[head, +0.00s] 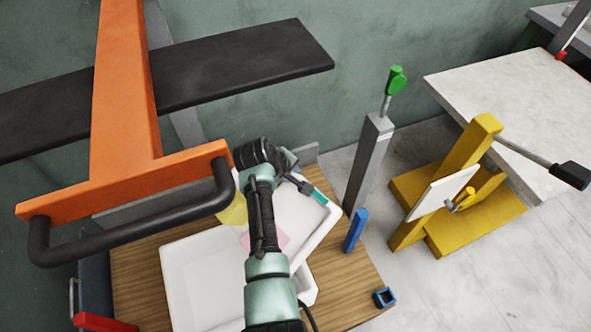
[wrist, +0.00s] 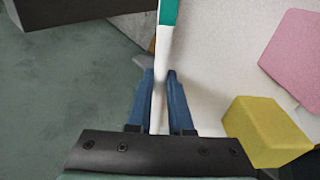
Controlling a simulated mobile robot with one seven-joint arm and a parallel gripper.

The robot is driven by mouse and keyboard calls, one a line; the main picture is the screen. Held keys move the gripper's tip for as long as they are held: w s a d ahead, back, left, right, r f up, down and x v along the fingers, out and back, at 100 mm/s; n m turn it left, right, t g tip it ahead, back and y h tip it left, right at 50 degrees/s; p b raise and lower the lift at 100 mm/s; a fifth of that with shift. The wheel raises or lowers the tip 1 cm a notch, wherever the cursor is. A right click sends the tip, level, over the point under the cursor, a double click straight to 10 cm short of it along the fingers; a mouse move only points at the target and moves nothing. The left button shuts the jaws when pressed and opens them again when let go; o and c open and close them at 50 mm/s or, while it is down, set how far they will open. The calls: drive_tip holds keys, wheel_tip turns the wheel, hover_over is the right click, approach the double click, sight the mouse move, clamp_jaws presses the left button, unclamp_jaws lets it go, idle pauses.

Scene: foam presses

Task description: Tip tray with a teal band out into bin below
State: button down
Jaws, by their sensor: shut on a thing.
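The white tray with a teal band (head: 318,222) lies behind and right of my arm in the head view. In the wrist view its teal band (wrist: 168,12) shows on the rim. My gripper (wrist: 158,76) has one blue finger on each side of the tray's wall and is shut on it; my wrist hides much of this in the head view. A yellow foam block (wrist: 265,130) and a pink foam piece (wrist: 297,58) show on the tray's inner side. A white bin (head: 185,290) stands lower left in the head view, partly behind my arm. The tray's tilt is hard to tell.
An orange press frame (head: 125,110) with a black handle (head: 130,235) is close on the left. A grey post with a green knob (head: 368,160), a blue post (head: 356,230) and a yellow stand (head: 475,215) are at right. Bare wooden top (head: 330,280) shows at front right.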

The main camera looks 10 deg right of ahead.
drive_tip(key=shift+s+a+r+t+h+p, duration=0.3)
drive_tip(key=shift+a+r+h, duration=0.1)
drive_tip(key=shift+r, duration=0.15)
drive_tip(key=shift+s+a+r+t+h+p, duration=0.3)
drive_tip(key=shift+a+r, duration=0.1)
drive_tip(key=shift+r, duration=0.15)
drive_tip(key=s+a+r+t+h+b, duration=0.4)
drive_tip(key=s+a+t+h+b, duration=0.2)
drive_tip(key=s+a+b, duration=0.3)
drive_tip(key=shift+a+r+n+h+b, duration=0.2)
drive_tip(key=shift+a+n+h+b, duration=0.35)
drive_tip(key=shift+a, duration=0.7)
drive_tip(key=shift+y, duration=0.25)
